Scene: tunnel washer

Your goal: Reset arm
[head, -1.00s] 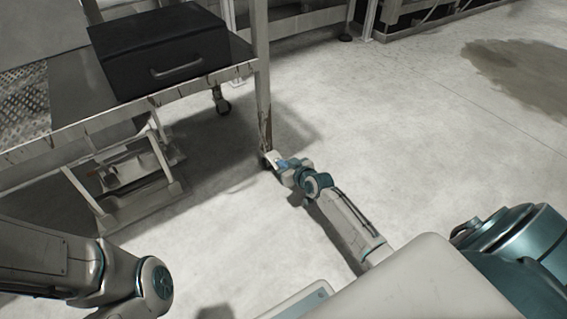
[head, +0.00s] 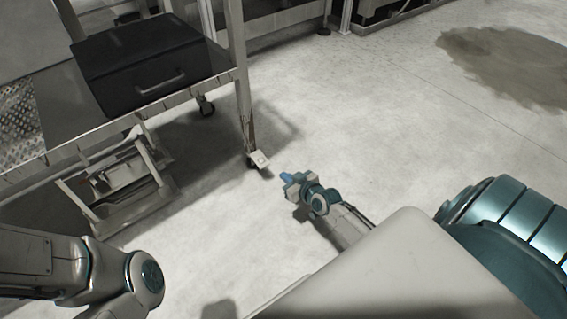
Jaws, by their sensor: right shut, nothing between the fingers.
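My right gripper (head: 287,177) is low over the floor near the middle of the head view, with blue fingertips shut and nothing between them. It points to the upper left, toward the foot of a cart leg. A small pale block (head: 259,160) sits at that foot, with a visible gap between it and my fingertips. My left arm shows at the lower left, folded; its gripper is outside the picture.
A worn metal cart (head: 120,122) stands at the left with a black case (head: 150,62) on top. A wheeled frame (head: 118,190) is under it. A dark wet patch (head: 510,60) marks the floor at upper right. The floor (head: 360,110) between is clear.

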